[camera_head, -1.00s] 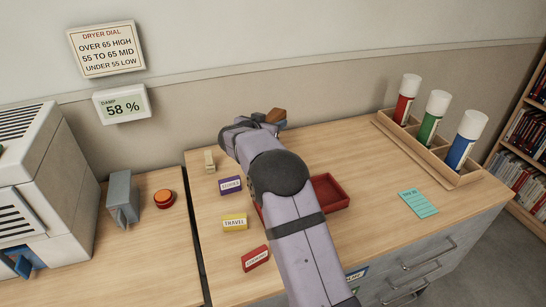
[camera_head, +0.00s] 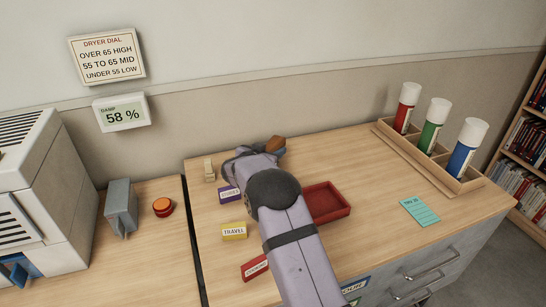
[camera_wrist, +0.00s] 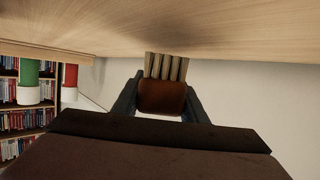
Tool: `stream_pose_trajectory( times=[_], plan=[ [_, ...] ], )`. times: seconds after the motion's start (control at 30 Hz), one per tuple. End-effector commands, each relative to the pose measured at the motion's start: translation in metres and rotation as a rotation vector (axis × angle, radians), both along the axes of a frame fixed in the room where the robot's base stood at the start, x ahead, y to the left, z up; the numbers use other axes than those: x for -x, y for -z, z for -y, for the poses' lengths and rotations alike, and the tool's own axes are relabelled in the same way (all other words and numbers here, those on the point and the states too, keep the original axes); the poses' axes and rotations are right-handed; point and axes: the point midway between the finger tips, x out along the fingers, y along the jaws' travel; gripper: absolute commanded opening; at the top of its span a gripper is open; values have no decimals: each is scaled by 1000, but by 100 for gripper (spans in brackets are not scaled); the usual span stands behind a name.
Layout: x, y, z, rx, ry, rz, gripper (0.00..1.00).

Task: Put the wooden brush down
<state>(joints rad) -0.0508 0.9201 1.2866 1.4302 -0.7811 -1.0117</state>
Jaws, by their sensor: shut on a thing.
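The wooden brush, brown with pale bristles, shows at my gripper's tip near the back of the desk (camera_head: 276,142). In the wrist view its brown body (camera_wrist: 162,97) sits between my two fingers and its bristles point toward the desk top. My gripper (camera_wrist: 160,104) is shut on the brush. Whether the bristles touch the desk I cannot tell. In the head view my wrist hides much of the gripper.
A red tray (camera_head: 327,203) lies right of my arm. A wooden rack (camera_head: 430,155) holds red, green and blue tubes. A teal card (camera_head: 420,211) lies at the right.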

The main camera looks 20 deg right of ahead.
Motion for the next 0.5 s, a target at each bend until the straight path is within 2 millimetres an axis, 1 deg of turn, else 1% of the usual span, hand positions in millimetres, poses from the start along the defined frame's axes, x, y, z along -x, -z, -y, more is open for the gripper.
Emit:
stream_pose_trajectory(
  times=[0.03,0.1,0.2,0.5],
  plan=[
    [0,8,0,0,1,-2,9],
    [0,17,0,2,0,-2,9],
    [0,24,0,1,1,0,9],
    [0,25,0,1,0,1,9]
  ],
)
